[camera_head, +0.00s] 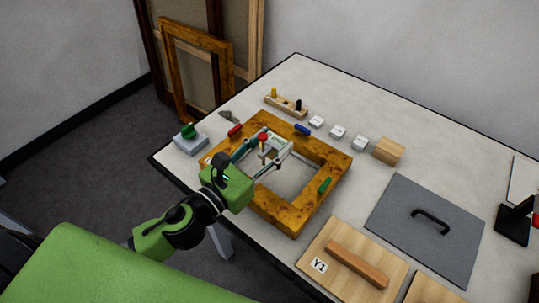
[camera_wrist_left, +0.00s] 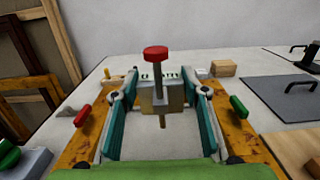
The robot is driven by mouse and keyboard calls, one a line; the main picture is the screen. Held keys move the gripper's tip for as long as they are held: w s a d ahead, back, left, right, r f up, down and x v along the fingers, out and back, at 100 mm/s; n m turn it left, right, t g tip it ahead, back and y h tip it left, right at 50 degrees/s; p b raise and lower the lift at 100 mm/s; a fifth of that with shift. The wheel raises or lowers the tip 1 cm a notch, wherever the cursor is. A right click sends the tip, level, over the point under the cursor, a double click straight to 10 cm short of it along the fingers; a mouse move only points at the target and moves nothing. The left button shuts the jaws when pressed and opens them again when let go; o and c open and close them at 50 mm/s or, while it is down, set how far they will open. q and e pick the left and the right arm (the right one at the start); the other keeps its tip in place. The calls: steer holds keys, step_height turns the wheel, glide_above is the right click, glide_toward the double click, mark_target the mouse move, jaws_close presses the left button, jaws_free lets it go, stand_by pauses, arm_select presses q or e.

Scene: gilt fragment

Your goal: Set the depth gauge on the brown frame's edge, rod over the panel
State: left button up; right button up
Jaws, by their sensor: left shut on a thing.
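The brown wooden frame (camera_head: 281,215) lies flat on the table around a pale grey panel (camera_head: 293,180). It shows partly in the left wrist view (camera_wrist_left: 78,150). The depth gauge (camera_head: 275,148) has a metal body, a vertical rod and a red knob. My left gripper (camera_head: 266,158) is shut on the gauge body, seen between its fingers in the left wrist view (camera_wrist_left: 161,96). The gauge is upright over the frame's opening, toward its far side. I cannot tell whether its foot touches the frame. My right gripper is not in view.
Red (camera_head: 235,130), blue (camera_head: 302,130) and green (camera_head: 324,186) pieces are at the frame's sides. Behind are a peg rack (camera_head: 286,104), white blocks and a wooden block (camera_head: 388,150). A grey plate with a handle (camera_head: 425,240) and a Y1 board (camera_head: 325,283) lie right.

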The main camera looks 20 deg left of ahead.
mark_target(270, 157)
arm_select(q)
steer(key=shift+w+a+f, duration=0.15)
steer(key=shift+w+f, duration=0.1)
steer(key=shift+f, duration=0.05)
steer(key=f, duration=0.1)
steer(key=f+b, duration=0.1)
steer(key=shift+w+a+f, duration=0.15)
steer(key=shift+w+f, duration=0.05)
steer(key=shift+f, duration=0.6)
steer(key=shift+f+b, duration=0.6)
steer(key=shift+f, duration=0.05)
steer(key=o, duration=1.2)
steer(key=shift+r, duration=0.1)
